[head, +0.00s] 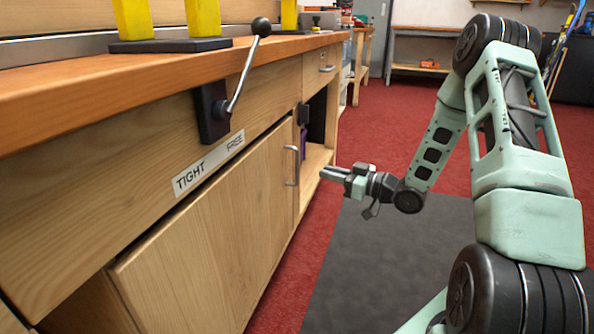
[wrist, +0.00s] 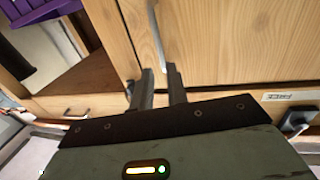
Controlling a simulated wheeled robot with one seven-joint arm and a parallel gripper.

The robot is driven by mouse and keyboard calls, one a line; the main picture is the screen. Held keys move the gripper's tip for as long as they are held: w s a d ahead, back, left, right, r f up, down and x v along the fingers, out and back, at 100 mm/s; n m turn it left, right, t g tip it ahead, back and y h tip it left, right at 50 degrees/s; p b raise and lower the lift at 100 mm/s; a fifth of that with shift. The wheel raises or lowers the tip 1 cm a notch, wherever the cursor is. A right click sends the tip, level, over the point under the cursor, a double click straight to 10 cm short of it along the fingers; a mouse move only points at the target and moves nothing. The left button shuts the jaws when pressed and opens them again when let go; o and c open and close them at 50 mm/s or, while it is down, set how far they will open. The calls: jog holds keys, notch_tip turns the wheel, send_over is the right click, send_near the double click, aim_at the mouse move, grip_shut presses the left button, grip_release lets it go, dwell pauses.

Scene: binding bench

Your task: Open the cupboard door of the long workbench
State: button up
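The long workbench (head: 50,205) runs along the left of the head view. Its wooden cupboard door (head: 205,235) looks shut. A vertical metal bar handle (head: 291,166) sits near the door's right edge. My gripper (head: 322,173) is in front of the handle, apart from it, pointing left at the door. In the wrist view the door (wrist: 220,40) fills the upper right, and the handle (wrist: 155,32) runs down to near my fingertips. My gripper (wrist: 159,70) is open, with a gap between its fingers and nothing held.
A lever (head: 245,75) on a dark mount juts out above the door, over a TIGHT/FREE label (head: 208,163). An open shelf bay (head: 315,160) with a purple item (wrist: 40,12) lies right of the door. A grey mat (head: 370,270) covers the floor in front.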

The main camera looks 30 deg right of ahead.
jog(key=b, duration=0.4)
send_over(297, 184)
jog(key=shift+w+d, duration=0.15)
jog(key=shift+w, duration=0.1)
grip_shut()
